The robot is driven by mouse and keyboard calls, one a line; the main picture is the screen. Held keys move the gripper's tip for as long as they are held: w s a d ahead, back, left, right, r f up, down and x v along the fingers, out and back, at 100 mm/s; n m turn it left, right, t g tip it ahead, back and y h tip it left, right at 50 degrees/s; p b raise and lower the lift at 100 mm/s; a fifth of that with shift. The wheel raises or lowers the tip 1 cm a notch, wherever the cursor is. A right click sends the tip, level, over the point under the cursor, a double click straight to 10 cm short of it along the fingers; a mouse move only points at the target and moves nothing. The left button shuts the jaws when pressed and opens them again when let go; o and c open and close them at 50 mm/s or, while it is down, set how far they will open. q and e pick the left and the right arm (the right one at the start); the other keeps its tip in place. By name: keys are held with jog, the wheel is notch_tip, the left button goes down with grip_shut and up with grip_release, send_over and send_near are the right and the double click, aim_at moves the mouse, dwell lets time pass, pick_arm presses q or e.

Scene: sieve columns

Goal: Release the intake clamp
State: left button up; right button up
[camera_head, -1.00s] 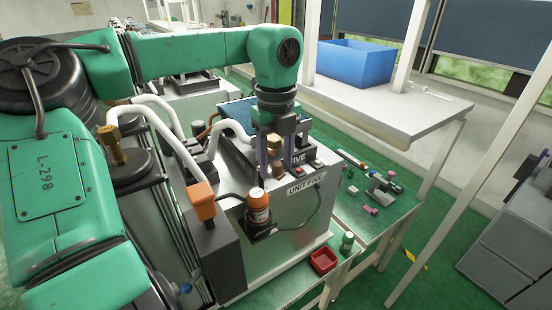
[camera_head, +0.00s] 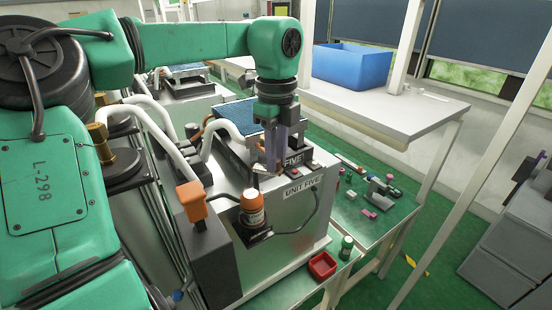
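My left gripper (camera_head: 272,165) points down over the top of the metal unit labelled UNIT FIVE (camera_head: 292,215), near its front edge by the FIVE plate (camera_head: 293,160). Its fingers overlap in this view, so their gap is unclear. An orange-capped bottle (camera_head: 252,211) stands in a dark holder on the unit's front, left of and below the gripper. An orange block (camera_head: 192,200) sits on a dark grey post. My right gripper is out of view.
White hoses (camera_head: 165,130) run close left of the gripper. A green bench (camera_head: 370,215) with small parts lies to the right. A red tray (camera_head: 321,266) and green bottle (camera_head: 346,247) are in front. A blue bin (camera_head: 350,66) stands on a white table (camera_head: 400,115).

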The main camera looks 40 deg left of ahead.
pick_arm(q)
jog(key=o, duration=0.4)
jog(key=shift+o, duration=0.2)
notch_tip(320, 180, up, 7)
jog(key=shift+a+r+b, duration=0.1)
jog(key=shift+r+b, duration=0.05)
jog(key=shift+b, duration=0.4)
notch_tip(320, 180, up, 7)
jog(key=p, duration=0.2)
